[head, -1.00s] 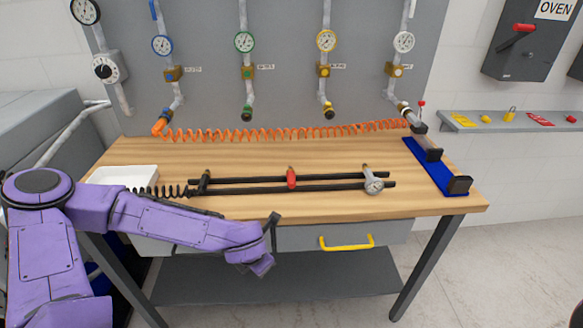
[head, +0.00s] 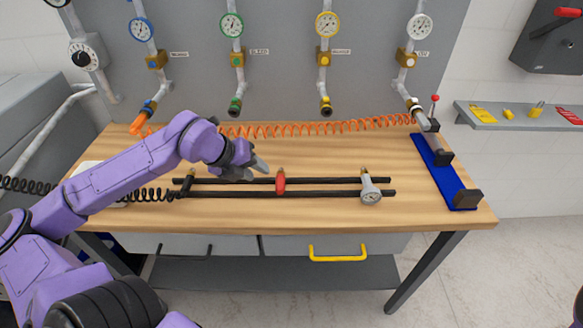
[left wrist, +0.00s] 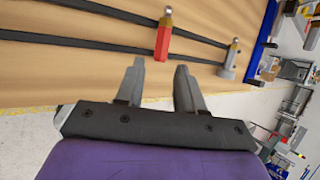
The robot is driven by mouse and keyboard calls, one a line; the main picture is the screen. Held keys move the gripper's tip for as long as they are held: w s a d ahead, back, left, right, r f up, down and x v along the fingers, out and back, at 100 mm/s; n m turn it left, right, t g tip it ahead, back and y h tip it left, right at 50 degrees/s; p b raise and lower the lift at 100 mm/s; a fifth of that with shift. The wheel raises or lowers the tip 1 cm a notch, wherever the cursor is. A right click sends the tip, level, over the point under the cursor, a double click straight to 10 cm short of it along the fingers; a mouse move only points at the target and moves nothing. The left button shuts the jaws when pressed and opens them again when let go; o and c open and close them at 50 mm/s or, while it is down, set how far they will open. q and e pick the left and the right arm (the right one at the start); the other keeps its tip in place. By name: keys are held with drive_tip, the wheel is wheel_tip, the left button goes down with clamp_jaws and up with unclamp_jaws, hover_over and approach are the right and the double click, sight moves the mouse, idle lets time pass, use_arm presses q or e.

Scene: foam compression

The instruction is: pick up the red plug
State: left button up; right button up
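The red plug (head: 280,183) has a brass tip and sits across two black rails (head: 330,193) on the wooden bench. My left gripper (head: 262,168) is just left of the plug in the head view, above the rails. In the left wrist view the left gripper (left wrist: 160,75) has its two fingers apart with nothing between them. The red plug (left wrist: 162,38) shows just beyond the fingertips there, not touching them as far as I can see. My right gripper is not in view.
An orange coiled hose (head: 310,128) runs along the back. A blue fixture (head: 442,170) stands at the bench's right end. A white tray (head: 88,168) is partly hidden by my left arm.

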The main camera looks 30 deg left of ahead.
sight(278, 180)
use_arm(q)
drive_tip(key=x, duration=0.6)
drive_tip(key=p+x, duration=0.1)
drive_tip(key=x, duration=0.2)
drive_tip(key=shift+w, duration=0.4)
drive_tip(key=shift+w+d+f, duration=0.1)
drive_tip(key=shift+w+f, duration=0.05)
drive_tip(key=shift+w, duration=0.1)
clamp_jaws()
